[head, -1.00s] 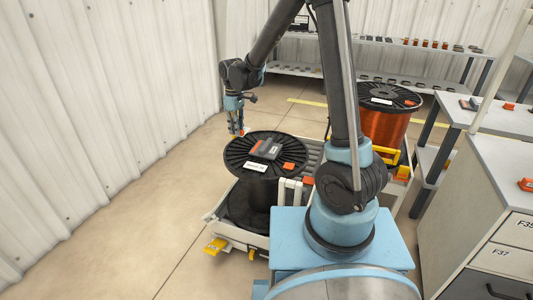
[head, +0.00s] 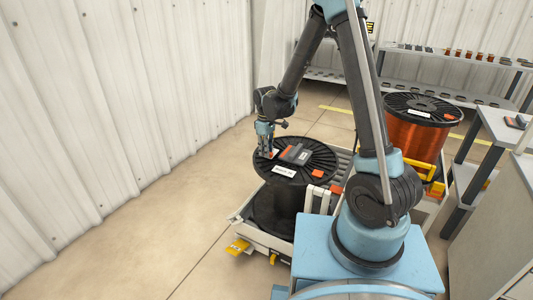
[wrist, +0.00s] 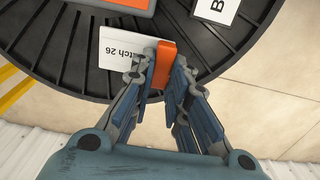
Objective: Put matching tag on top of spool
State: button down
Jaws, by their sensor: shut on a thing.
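My gripper (head: 265,154) is shut on a tag (wrist: 125,53), a white card with an orange end. Its print reads upside down, ending in "tch 26"; the start is hidden. The tag is over the rim of the black spool (head: 326,153); I cannot tell whether it touches. The spool stands upright on a low cart, its black ribbed flange filling much of the wrist view (wrist: 45,62). On its top lie a white label (head: 284,171), a dark grey device (head: 296,153) with orange parts, and a small orange piece (head: 317,173).
A copper-wire spool (head: 412,140) with a black top stands behind to the right. Grey shelves (head: 465,60) with small items line the back. A corrugated wall (head: 110,100) runs along the left. Floor is open between wall and cart.

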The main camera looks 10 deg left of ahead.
jog(key=shift+f, duration=0.55)
jog(key=c, duration=1.6)
grip_release()
jog(key=shift+o, duration=0.2)
notch_tip(320, 180, up, 12)
